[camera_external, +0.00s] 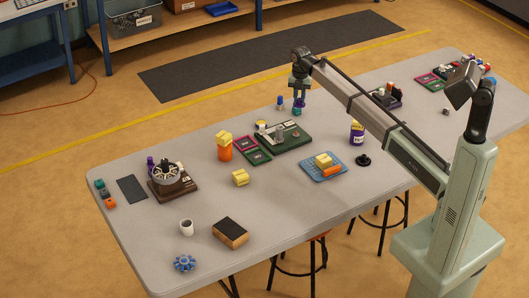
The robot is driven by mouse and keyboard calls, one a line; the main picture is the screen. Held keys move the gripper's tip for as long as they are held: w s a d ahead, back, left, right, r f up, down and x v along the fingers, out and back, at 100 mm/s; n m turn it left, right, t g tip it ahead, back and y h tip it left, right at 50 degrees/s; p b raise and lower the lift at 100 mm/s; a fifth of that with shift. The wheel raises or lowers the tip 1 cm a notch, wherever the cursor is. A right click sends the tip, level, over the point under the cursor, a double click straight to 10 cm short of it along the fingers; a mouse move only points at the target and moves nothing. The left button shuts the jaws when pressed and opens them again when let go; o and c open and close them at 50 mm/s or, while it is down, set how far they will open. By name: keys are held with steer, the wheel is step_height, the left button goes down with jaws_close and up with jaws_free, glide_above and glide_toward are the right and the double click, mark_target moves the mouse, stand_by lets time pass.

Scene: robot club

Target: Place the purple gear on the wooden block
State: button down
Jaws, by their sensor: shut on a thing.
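My gripper (299,98) is at the far edge of the table, pointing down. It is shut on a small purple thing (298,104), with a teal patch just below it. The held thing is too small to tell whether it is the purple gear. The wooden block (235,238), light wood with a dark top, lies near the front left of the table, far from my gripper. A blue gear-shaped piece (185,263) lies at the front left corner, apart from the block.
A white cup (187,227) stands left of the block. A brown device with a wheel (173,180) is behind it. Yellow blocks, an orange container (224,152), a green board (291,142) and a blue tray (318,174) take up the middle. Bare table lies right of the block.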

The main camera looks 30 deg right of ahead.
steer(key=s+a+r+n, duration=0.1)
steer(key=s+a+n, duration=0.15)
steer(key=a, duration=0.95)
steer(key=s+a+n, duration=0.1)
steer(key=s+a, duration=0.2)
steer(key=a, duration=0.9)
steer(key=s+a+r+n, duration=0.1)
steer(key=s+a+n, duration=0.1)
steer(key=s+a, duration=0.8)
steer(key=s+a+r+n, duration=0.15)
steer(key=s+a, duration=0.45)
steer(key=a, duration=0.9)
steer(key=n, duration=0.1)
glide_above(230, 228)
steer(key=shift+f, duration=4.25)
steer(key=shift+f, duration=0.1)
steer(key=c, duration=1.5)
jaws_free()
steer(key=shift+f, duration=0.1)
steer(key=o, duration=0.5)
